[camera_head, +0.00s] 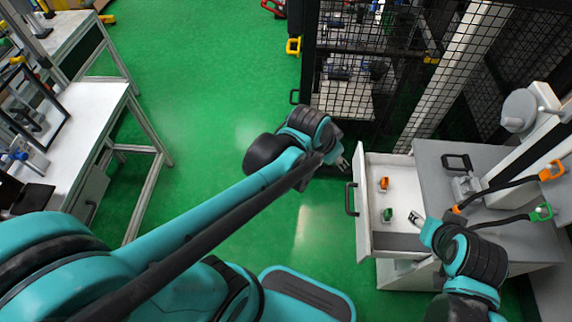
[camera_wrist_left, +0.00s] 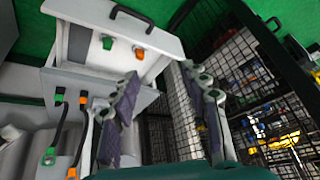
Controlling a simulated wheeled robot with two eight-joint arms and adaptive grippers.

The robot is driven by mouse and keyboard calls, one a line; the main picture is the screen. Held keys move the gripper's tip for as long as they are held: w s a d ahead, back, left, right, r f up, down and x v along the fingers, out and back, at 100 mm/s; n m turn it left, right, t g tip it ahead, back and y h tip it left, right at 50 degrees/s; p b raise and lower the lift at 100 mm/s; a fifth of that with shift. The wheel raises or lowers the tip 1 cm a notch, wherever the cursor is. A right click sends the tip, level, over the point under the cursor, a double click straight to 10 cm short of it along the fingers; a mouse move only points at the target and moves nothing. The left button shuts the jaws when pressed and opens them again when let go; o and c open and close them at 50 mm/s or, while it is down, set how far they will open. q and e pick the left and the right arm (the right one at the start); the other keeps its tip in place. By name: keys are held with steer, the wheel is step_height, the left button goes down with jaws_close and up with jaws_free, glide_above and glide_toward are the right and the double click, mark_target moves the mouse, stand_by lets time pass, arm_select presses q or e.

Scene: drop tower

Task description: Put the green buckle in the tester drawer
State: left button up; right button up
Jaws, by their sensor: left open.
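The tester drawer (camera_head: 375,242) is pulled out and open; it also shows in the left wrist view (camera_wrist_left: 90,15). A small green buckle-like piece (camera_head: 387,214) and an orange one (camera_head: 384,184) lie inside it; the left wrist view shows the green piece (camera_wrist_left: 107,42) too. Another green buckle (camera_head: 541,212) is at the end of a dark cable on the tester's right. My left gripper (camera_head: 342,162) is open and empty, left of the drawer's far corner; its fingers spread in the wrist view (camera_wrist_left: 160,75). My right gripper (camera_head: 416,218) is at the drawer's right edge, its jaws unclear.
An orange buckle (camera_head: 552,170) on a cable sits above the cabled green one. The tester's grey top (camera_head: 430,160) adjoins the drawer. A black mesh cage (camera_head: 350,98) stands behind the drawer. A white workbench (camera_head: 85,125) is at left. Green floor (camera_head: 200,80) between is clear.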

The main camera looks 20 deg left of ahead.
arm_select(q)
steer(key=s+a+r+n+t+y, duration=0.2)
steer(key=s+a+n, duration=0.3)
steer(key=s+a, duration=0.4)
steer(key=shift+s+a+r, duration=0.2)
steer(key=shift+s+a, duration=0.1)
stand_by(1.8)
